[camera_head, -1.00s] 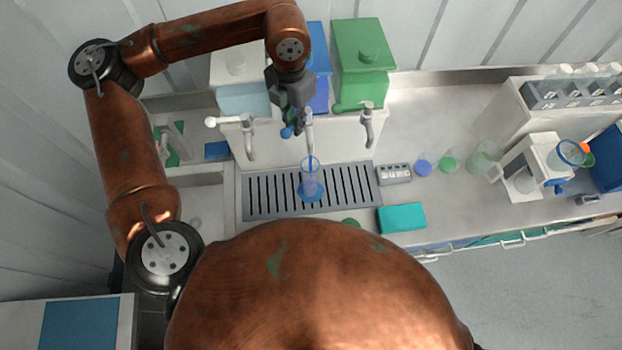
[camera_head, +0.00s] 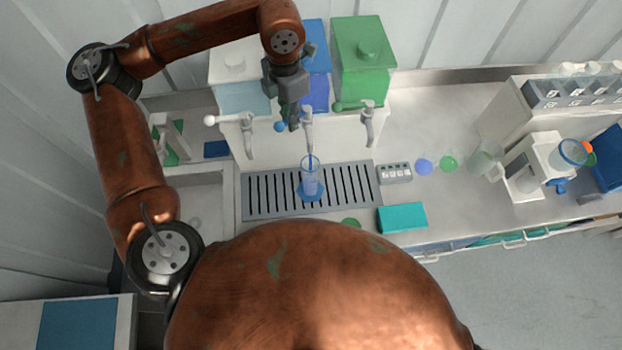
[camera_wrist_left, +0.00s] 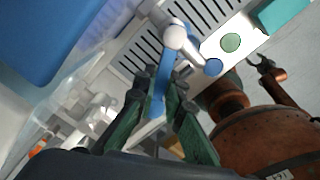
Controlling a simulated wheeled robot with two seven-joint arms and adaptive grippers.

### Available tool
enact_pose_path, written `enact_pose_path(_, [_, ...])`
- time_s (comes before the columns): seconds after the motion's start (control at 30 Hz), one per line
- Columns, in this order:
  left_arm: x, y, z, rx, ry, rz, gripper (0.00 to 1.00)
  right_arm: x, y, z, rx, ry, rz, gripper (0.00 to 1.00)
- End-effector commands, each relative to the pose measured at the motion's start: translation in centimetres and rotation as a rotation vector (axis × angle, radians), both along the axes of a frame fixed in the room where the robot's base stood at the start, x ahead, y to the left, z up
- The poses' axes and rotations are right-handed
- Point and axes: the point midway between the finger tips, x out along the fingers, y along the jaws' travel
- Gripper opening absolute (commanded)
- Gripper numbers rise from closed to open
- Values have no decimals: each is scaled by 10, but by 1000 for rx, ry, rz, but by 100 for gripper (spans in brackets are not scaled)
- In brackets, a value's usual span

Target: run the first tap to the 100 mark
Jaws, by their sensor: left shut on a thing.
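My left gripper (camera_head: 290,122) is shut on the blue handle of the middle tap (camera_head: 280,127). In the left wrist view the blue lever (camera_wrist_left: 164,75) lies between its dark green fingers (camera_wrist_left: 160,105). A clear measuring cylinder (camera_head: 312,184) with a blue base stands upright on the slotted drip tray (camera_head: 258,212) under that tap's spout. A thin blue line runs from the spout into it, and blue liquid shows inside. Its marks are too small to read. My right gripper (camera_wrist_left: 265,67) shows small in the left wrist view, its fingers apart and empty.
A tap with a white handle (camera_head: 228,119) is at the left and one with a green handle (camera_head: 358,105) at the right. White, blue and green tanks stand behind. A small grey panel (camera_head: 395,173) and a teal block (camera_head: 402,218) lie right of the tray.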

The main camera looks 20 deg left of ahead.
Motion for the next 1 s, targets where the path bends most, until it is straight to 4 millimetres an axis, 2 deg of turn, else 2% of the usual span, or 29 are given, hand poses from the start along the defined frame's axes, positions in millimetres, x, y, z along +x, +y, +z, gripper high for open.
enact_pose_path(0.5, [14, 14, 0, 1, -3, -334, 0, -1, 0, -9, 0, 2, 0, 53])
enact_pose_path(0.73, [23, 19, 0, 0, -3, -544, 0, -1, 0, -13, 0, 2, 0, 53])
enact_pose_path(1.0, [25, 21, 1, 3, -5, -585, 0, -1, 0, -13, 0, 2, 0, 53])
